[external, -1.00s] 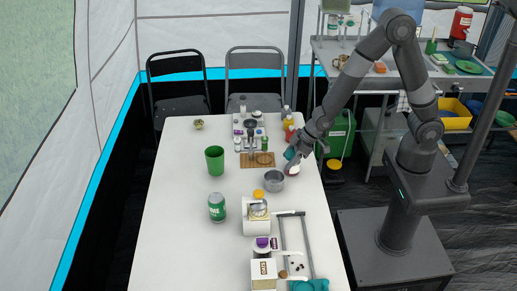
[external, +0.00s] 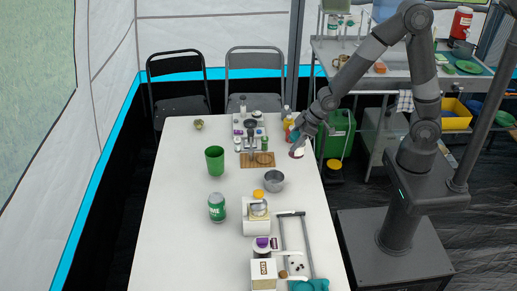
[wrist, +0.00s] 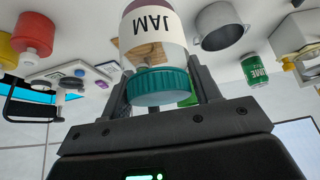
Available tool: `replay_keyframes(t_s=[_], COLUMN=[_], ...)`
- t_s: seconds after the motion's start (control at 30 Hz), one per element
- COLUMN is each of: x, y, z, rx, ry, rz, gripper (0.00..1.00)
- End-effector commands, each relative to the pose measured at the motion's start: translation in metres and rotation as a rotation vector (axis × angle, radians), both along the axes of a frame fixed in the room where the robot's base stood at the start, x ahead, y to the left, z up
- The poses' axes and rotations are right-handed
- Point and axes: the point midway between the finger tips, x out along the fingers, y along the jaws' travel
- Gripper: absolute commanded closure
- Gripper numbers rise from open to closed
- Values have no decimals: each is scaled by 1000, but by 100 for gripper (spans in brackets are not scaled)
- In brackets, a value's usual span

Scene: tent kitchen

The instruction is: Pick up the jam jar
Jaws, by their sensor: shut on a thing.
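The jam jar (wrist: 152,28) has a white label reading JAM and a teal lid (wrist: 160,88). My gripper (wrist: 160,75) is shut on it, one finger on each side near the lid. In the external view, the jar (external: 296,152) shows small and pale below my gripper (external: 298,138), near the table's right edge. It appears held above the table top, behind the metal pot. The jar's far side and exact clearance are hidden.
A metal pot (external: 274,181) stands just in front. A wooden board (external: 257,160) and a tray of small containers (external: 250,128) lie to the left, with sauce bottles (external: 288,124) behind. A green can (external: 217,208) and cup (external: 215,160) stand further left. The table's left front is bare.

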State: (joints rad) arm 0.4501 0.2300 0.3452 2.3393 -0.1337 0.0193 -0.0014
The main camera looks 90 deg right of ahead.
Motion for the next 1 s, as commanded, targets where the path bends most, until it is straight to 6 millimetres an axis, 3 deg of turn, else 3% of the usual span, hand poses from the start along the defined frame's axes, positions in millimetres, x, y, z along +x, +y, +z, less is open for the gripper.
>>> replay_keyframes(t_s=[1.0], x=[-29], y=[-46], z=[32], rx=[-2], ry=[-1], rz=[-4], gripper=[77])
